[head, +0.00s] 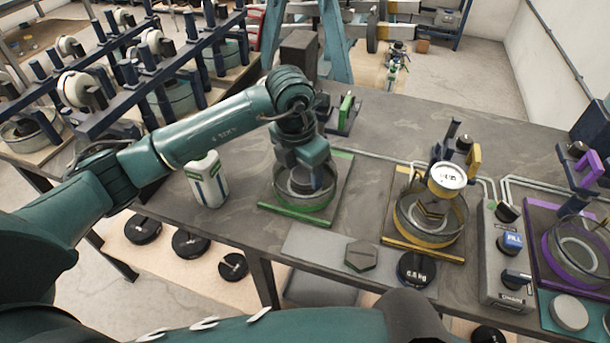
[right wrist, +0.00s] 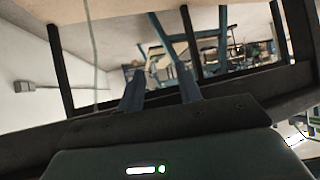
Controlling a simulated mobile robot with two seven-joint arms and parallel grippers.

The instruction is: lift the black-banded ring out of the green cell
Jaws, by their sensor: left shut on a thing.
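The green cell (head: 305,206) is a clear round vessel with a green base band on a green-edged plate, left of the table's middle. My left gripper (head: 303,183) reaches down into it from above and is shut on a ring-like thing, taken as the black-banded ring. The gripper and the vessel wall hide most of that ring, and its band is not clear. I cannot tell whether it touches the cell floor. My right gripper (right wrist: 160,85) shows in the right wrist view with its fingers apart and nothing between them.
A white-and-green canister (head: 207,180) stands just left of the green cell. A yellow cell (head: 430,222) with a dial gauge and a purple cell (head: 582,250) stand to the right. A control box (head: 505,255), a hexagonal weight (head: 361,255) and a black weight (head: 416,268) are near the front edge.

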